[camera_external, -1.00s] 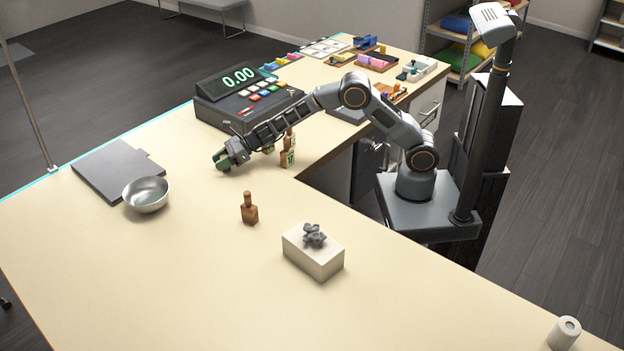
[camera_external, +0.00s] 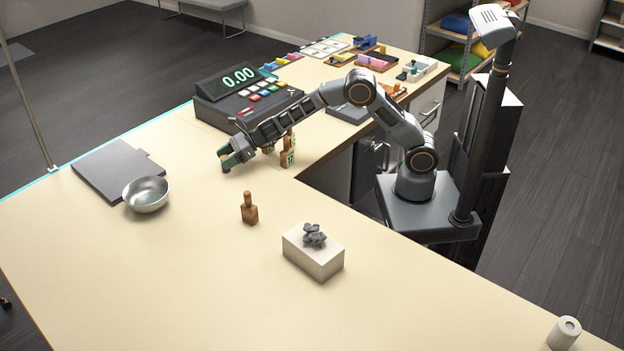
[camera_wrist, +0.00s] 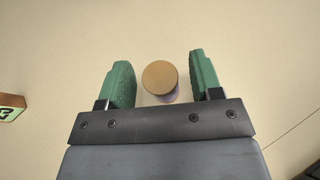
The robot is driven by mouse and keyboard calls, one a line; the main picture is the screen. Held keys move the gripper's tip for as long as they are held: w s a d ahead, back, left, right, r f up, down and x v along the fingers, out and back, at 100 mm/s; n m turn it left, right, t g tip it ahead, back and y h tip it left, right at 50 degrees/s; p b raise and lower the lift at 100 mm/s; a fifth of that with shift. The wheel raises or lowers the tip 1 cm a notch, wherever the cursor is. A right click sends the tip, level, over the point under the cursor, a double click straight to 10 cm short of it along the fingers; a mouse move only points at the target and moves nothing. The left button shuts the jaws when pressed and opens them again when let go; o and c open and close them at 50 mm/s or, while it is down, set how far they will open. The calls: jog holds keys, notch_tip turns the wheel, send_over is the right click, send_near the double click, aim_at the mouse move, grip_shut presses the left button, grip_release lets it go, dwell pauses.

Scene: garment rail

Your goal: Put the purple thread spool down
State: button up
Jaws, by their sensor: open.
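The purple thread spool (camera_wrist: 160,77) shows in the wrist view with its round tan end toward the camera and a strip of purple below. It stands on the cream counter between the two green fingers of my gripper (camera_wrist: 160,62). The gripper is open, with a narrow gap of counter on each side of the spool. In the external view my gripper (camera_external: 226,159) is low over the counter, in front of the register. There the fingers mostly hide the spool, and I cannot make it out clearly.
A wooden block with a green number label (camera_external: 288,153) stands just right of my gripper. A metal bowl (camera_external: 146,194), a dark board (camera_external: 118,170) and a brown bottle-shaped piece (camera_external: 249,209) are nearby. A register (camera_external: 248,100) stands behind. The counter's front left is clear.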

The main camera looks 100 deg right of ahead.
jog(key=shift+b+v, duration=0.35)
jog(key=shift+v, duration=2.45)
jog(key=shift+s+a+r, duration=0.1)
jog(key=shift+a+r, duration=0.1)
jog(key=shift+r, duration=0.1)
jog(key=s+a+r+n+g+y+p, duration=0.1)
jog(key=s+a+r+n+g+p, duration=0.1)
jog(key=s+a+r+n+p, duration=0.45)
jog(key=s+a+r+n+g+y+p, duration=0.1)
jog(key=s+a+r+n+g+p, duration=0.2)
jog(key=s+r+n, duration=0.6)
jog(key=s+d+r+n+g+h+p, duration=0.1)
jog(key=s+r+n+h+p, duration=0.1)
jog(key=s+n, duration=0.6)
jog(key=s+d+r+n+g+h+p, duration=0.1)
jog(key=s+n+h+p, duration=0.2)
jog(key=s+n, duration=0.6)
jog(key=s+h, duration=0.1)
jog(key=s, duration=0.2)
jog(key=shift+s+d+r+g, duration=0.3)
jog(key=shift+s+d+r, duration=0.05)
jog(key=shift+s+d, duration=0.05)
